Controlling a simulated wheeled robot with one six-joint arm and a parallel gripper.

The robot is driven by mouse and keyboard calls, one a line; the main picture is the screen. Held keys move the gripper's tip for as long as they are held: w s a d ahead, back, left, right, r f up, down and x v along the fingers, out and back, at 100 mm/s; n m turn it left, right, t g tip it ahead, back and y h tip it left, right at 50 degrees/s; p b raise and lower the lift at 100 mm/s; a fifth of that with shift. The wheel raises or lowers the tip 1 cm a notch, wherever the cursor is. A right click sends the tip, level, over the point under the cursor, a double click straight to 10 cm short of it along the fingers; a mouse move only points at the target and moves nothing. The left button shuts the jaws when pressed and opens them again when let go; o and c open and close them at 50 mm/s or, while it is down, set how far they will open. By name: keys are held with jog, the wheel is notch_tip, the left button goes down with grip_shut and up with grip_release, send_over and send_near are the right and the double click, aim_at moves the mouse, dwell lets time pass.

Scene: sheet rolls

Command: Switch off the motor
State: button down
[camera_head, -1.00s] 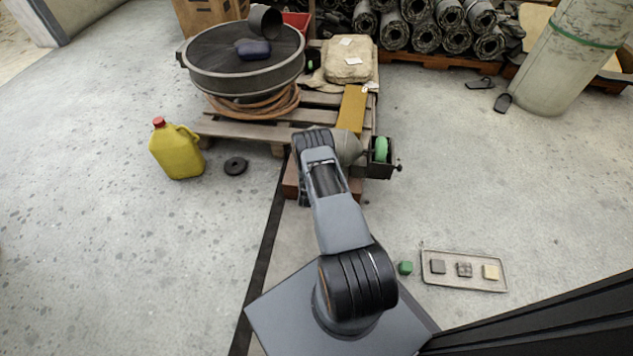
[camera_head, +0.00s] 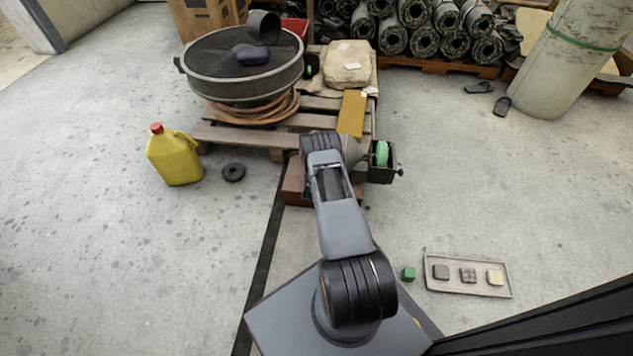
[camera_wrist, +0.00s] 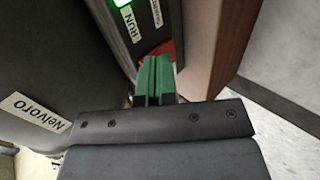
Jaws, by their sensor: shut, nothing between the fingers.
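In the wrist view, my gripper (camera_wrist: 155,78) is shut and empty, its two green fingers pressed together. The fingertips point at a dark panel (camera_wrist: 150,22) with a RUN label and a lit green lamp (camera_wrist: 121,3). A red part (camera_wrist: 163,48) shows just behind the fingertips, mostly hidden; I cannot tell whether they touch it. A dark grey housing (camera_wrist: 50,65) labelled Nelvoro is to the left. In the head view, a grey motor-like body (camera_head: 351,150) with a green wheel (camera_head: 382,154) is partly behind my arm, which hides my gripper.
A brown board (camera_wrist: 222,40) stands close right of the fingers. A pallet (camera_head: 240,137) bears a large round sieve (camera_head: 240,90). A yellow jug (camera_head: 175,160) stands on the floor to the left. A tray (camera_head: 468,289) with small blocks lies right of my base.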

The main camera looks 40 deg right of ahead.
jog(key=shift+w, duration=0.4)
jog(key=shift+a, duration=0.25)
jog(key=shift+a+r, duration=0.1)
jog(key=shift+s+d+r, duration=0.1)
jog(key=shift+d, duration=0.15)
jog(key=shift+r+p, duration=0.35)
jog(key=shift+r, duration=0.3)
jog(key=shift+s+a, duration=0.1)
